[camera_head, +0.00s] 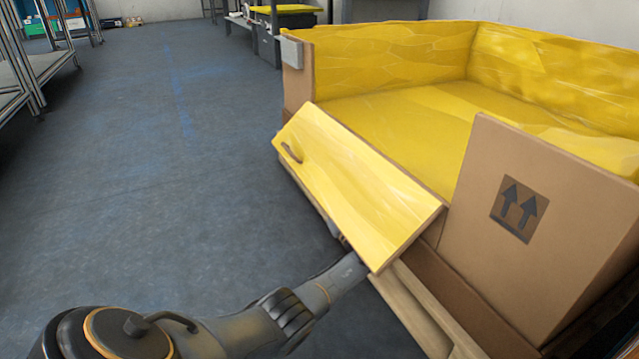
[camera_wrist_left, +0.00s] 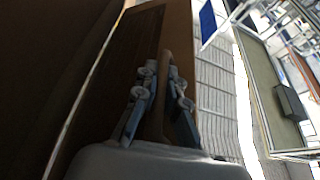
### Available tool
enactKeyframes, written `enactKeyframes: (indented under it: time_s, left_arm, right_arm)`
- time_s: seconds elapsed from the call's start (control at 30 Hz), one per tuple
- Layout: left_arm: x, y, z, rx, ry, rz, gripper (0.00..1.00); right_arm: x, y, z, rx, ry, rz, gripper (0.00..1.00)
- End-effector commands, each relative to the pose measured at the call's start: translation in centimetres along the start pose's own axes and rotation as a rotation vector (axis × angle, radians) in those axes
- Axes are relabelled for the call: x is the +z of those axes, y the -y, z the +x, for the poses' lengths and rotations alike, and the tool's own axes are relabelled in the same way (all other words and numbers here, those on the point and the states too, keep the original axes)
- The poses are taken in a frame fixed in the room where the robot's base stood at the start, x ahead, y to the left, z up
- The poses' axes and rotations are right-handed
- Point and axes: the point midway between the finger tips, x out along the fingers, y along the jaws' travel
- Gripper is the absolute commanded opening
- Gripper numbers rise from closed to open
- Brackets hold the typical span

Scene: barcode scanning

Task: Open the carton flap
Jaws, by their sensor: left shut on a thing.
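The carton (camera_head: 545,245) is brown cardboard with a yellow lining and stands open at the top. Its flap (camera_head: 355,185) is swung down and outward from the front wall, tilted, with its yellow inner face up. A small brown strap piece (camera_head: 291,152) shows near the flap's far end. My left arm comes in from the lower left, and its gripper is hidden beneath the flap in the head view. In the left wrist view my left gripper (camera_wrist_left: 163,80) is shut on a brown strap handle (camera_wrist_left: 160,118) beside the flap's brown outer face (camera_wrist_left: 125,65). My right gripper is not in view.
The carton rests on a wooden pallet (camera_head: 415,312). A grey latch-like block (camera_head: 291,51) sits on the wall's edge at the gap. Open grey floor (camera_head: 170,180) lies to the left, with metal racks (camera_head: 22,75) at the far left.

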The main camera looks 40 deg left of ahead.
Motion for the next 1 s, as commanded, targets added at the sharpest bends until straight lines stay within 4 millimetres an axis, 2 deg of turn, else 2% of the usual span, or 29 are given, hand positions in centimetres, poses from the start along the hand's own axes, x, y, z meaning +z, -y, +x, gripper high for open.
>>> enactKeyframes:
  time_s: [0.03,0.5,0.53,0.6,0.63,1.0]
  left_arm:
    - [0.72,0.39,-0.34,-0.005,0.011,0.011,0.00]
    - [0.94,0.40,-0.53,-0.005,0.013,0.015,0.00]
    - [0.94,0.40,-0.53,-0.005,0.013,0.015,0.16]
    - [0.90,0.38,-0.50,-0.005,0.012,0.014,0.30]
    - [0.85,0.35,-0.48,-0.005,0.012,0.013,0.34]
    - [0.42,0.04,-0.56,-0.001,0.005,0.007,0.34]
  right_arm:
    - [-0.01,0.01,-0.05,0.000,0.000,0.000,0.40]
    - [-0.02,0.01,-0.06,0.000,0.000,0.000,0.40]
    - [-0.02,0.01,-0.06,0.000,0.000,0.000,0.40]
    - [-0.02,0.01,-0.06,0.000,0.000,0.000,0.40]
    - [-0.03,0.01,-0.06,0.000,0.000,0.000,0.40]
    - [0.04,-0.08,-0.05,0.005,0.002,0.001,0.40]
